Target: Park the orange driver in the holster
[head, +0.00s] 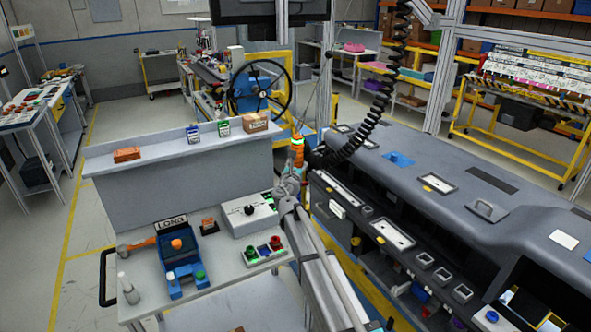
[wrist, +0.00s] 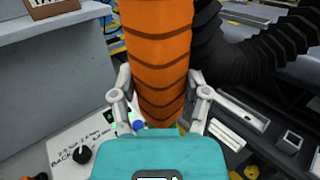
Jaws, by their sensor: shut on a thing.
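The orange driver (head: 297,155) stands roughly upright in my gripper (head: 291,184), with a green band near its top and a black coiled cord running up from beside it. In the wrist view its ribbed orange body (wrist: 160,60) fills the space between the two fingers of my gripper (wrist: 160,103), which is shut on it. The driver is held in the air, between the grey workbench and the dashboard module. Its lower end is hidden behind my gripper. I cannot tell for sure which thing is the holster.
The grey workbench (head: 215,270) bears a blue fixture marked LONG (head: 185,275), a white box with a black knob (head: 248,214) and a button panel (head: 265,251). The dark dashboard module (head: 450,195) lies close on the right. The coiled cord (head: 385,90) hangs above it.

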